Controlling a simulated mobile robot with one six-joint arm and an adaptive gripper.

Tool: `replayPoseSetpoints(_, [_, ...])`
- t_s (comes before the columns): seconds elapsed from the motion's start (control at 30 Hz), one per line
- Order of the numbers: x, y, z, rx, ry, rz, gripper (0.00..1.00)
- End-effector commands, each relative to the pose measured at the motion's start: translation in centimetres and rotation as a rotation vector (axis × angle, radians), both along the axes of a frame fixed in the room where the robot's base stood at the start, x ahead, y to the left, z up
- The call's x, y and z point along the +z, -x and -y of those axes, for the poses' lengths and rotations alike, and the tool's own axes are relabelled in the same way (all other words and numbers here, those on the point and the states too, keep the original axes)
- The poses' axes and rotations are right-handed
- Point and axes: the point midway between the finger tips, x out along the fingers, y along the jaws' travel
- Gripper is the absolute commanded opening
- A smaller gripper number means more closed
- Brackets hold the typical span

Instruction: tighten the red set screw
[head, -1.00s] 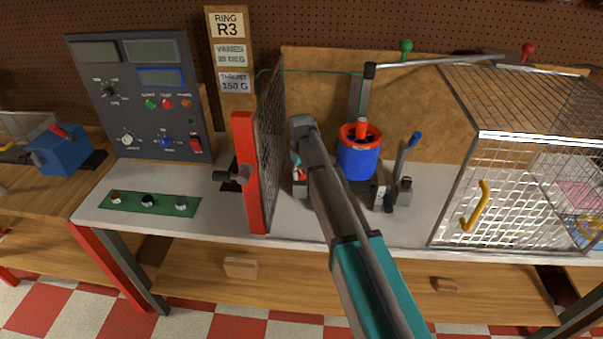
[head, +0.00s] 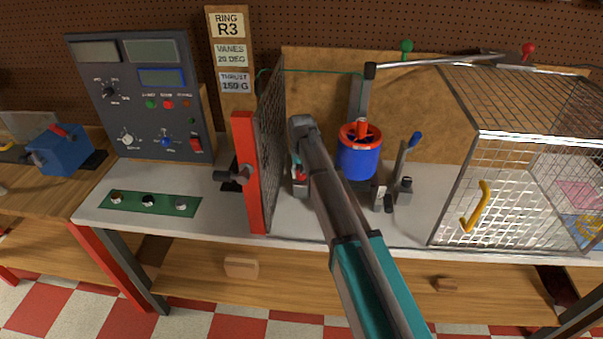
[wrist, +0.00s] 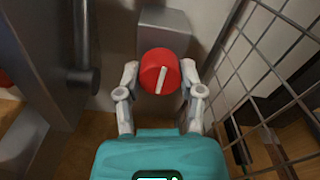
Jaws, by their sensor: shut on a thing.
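The red set screw (wrist: 160,72) shows in the wrist view as a round red knob with a white line across its face, in front of a grey block (wrist: 163,30). My gripper (wrist: 160,76) has one finger on each side of the knob and is shut on it. In the head view a small bit of red (head: 300,175) shows beside my arm, left of the blue ducted rotor (head: 358,162). My arm hides most of the gripper there. The rotor has an orange-red rim and hub.
A red-framed mesh screen (head: 250,175) stands just left of my arm, and its mesh is close on the right in the wrist view. A wire cage (head: 500,190) with a yellow handle fills the right side.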

Motion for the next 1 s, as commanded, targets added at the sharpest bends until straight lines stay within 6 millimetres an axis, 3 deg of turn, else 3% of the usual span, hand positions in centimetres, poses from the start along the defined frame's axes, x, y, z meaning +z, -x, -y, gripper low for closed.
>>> replayPoseSetpoints(0.17, [-0.01, -0.01, 0.00, -0.002, -0.001, 0.000, 0.02])
replayPoseSetpoints(0.2, [-0.01, -0.01, 0.00, -0.002, -0.001, 0.000, 0.55])
replayPoseSetpoints(0.37, [0.00, -0.01, 0.02, -0.001, -0.001, 0.000, 0.84])
replayPoseSetpoints(1.0, [0.00, -0.01, 0.07, 0.036, 0.000, 0.000, 0.84])
